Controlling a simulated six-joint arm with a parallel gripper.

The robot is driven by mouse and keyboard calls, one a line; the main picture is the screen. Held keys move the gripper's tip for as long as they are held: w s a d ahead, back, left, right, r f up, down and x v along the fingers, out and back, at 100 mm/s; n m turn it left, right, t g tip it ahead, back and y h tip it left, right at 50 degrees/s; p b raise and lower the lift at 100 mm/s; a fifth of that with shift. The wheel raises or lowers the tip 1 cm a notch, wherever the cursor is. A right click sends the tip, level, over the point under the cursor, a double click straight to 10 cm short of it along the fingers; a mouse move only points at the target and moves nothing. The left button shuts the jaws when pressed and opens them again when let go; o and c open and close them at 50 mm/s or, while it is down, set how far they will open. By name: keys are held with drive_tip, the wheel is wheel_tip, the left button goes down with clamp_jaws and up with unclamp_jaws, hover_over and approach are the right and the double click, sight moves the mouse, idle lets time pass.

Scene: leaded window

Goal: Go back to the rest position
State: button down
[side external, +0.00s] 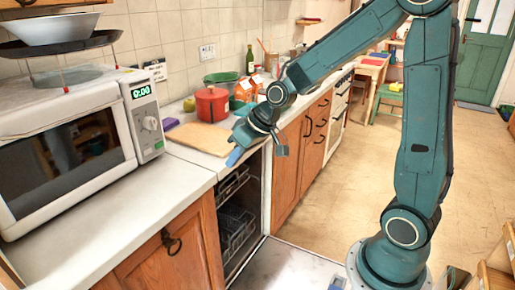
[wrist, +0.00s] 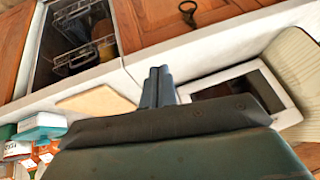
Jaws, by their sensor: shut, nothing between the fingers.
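My gripper (side external: 236,156) hangs from the bent teal arm, over the edge of the counter near the wooden board, in the side external view. In the wrist view the two dark fingers of my gripper (wrist: 159,72) lie side by side, closed with nothing between them.
A microwave (side external: 66,145) stands on the left counter, with a white bowl (side external: 50,29) above it. A cutting board (side external: 203,138), red pot (side external: 212,104) and cartons (side external: 248,88) sit behind my gripper. Below it is an open dishwasher (side external: 238,222) with racks. The floor at right is mostly clear.

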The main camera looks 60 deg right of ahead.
drive_tip(key=s+a+r+h, duration=0.1)
drive_tip(key=s+r, duration=0.3)
drive_tip(key=s, duration=0.7)
drive_tip(key=s+a+r+h, duration=0.1)
drive_tip(key=s+r, duration=0.4)
drive_tip(key=s, duration=0.6)
drive_tip(key=shift+a+r+g, duration=0.15)
drive_tip(key=shift+r+g, duration=0.1)
drive_tip(key=shift+g, duration=0.05)
